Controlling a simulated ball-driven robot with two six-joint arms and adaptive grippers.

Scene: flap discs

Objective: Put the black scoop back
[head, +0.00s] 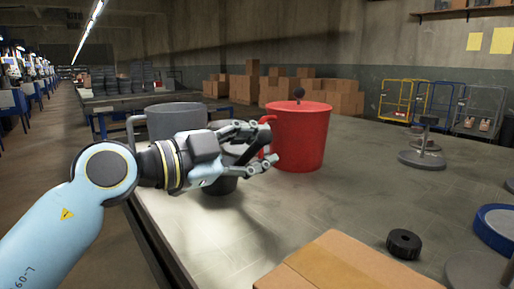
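My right gripper is not in view.
A grey bucket (176,120) with a side handle stands behind my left arm. A cardboard box (340,268) is at the front, with a black disc (404,243) beside it. A grey stand (422,158) and a blue-rimmed round thing (495,230) are at right.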

